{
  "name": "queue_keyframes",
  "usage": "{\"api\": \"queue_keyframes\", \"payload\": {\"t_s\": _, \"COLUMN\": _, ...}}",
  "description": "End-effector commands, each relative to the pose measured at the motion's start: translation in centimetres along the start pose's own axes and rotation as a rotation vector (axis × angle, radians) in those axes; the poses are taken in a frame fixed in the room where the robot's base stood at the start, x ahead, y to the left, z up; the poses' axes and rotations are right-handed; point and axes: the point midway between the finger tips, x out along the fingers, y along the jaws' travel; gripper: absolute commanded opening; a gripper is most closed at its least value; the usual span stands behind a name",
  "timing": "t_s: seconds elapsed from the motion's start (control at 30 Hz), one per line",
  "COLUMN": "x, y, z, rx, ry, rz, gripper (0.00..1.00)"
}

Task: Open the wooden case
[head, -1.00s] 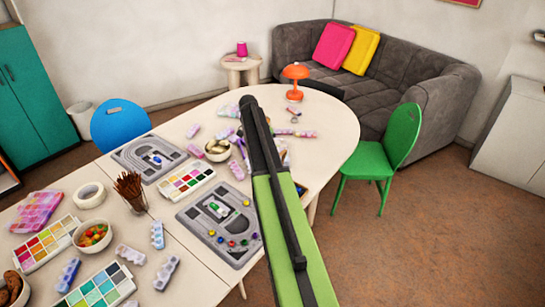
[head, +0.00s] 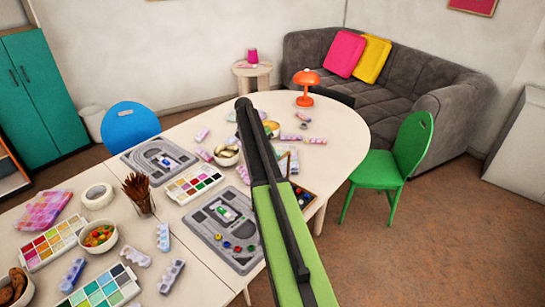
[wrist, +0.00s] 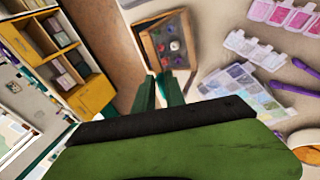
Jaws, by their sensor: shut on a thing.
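The wooden case (wrist: 187,42) has a dark inside with several small coloured pieces. In the wrist view it lies at top centre, just beyond my fingertips. A thin wooden frame, which looks like its lid (wrist: 151,50), stands tilted along the case's left side. My gripper (wrist: 158,78) is shut at the lower end of this frame and seems to hold its edge; the contact is small. In the head view the case (head: 304,196) shows at the table's front edge, just right of my arm, which hides part of it and my fingertips.
The white table (head: 335,140) carries bead boards (head: 240,258), paint palettes, bowls and bead strips, mostly left of my arm. An orange lamp (head: 306,80) stands at the back. A green chair (head: 395,165) is close on the right. Floor beyond it is clear.

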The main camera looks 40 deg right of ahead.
Motion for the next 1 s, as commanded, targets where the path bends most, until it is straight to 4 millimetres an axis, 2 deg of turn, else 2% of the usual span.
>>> {"api": "queue_keyframes", "payload": {"t_s": 0.2, "x": -0.2, "y": -1.1, "z": 0.3, "rx": -0.001, "ry": -0.002, "rz": -0.002, "gripper": 0.0}}
{"api": "queue_keyframes", "payload": {"t_s": 0.4, "x": -0.2, "y": -1.1, "z": 0.4, "rx": -0.001, "ry": -0.002, "rz": -0.003, "gripper": 0.0}}
{"api": "queue_keyframes", "payload": {"t_s": 0.43, "x": -0.2, "y": -1.1, "z": 0.4, "rx": -0.001, "ry": -0.003, "rz": -0.002, "gripper": 0.17}}
{"api": "queue_keyframes", "payload": {"t_s": 0.6, "x": -0.3, "y": -1.1, "z": 0.3, "rx": -0.001, "ry": -0.001, "rz": -0.002, "gripper": 0.39}}
{"api": "queue_keyframes", "payload": {"t_s": 0.87, "x": -0.3, "y": -1.0, "z": 0.3, "rx": -0.001, "ry": 0.0, "rz": -0.001, "gripper": 0.39}}
{"api": "queue_keyframes", "payload": {"t_s": 1.0, "x": -1.3, "y": -0.7, "z": 0.3, "rx": -0.001, "ry": 0.0, "rz": -0.001, "gripper": 0.39}}
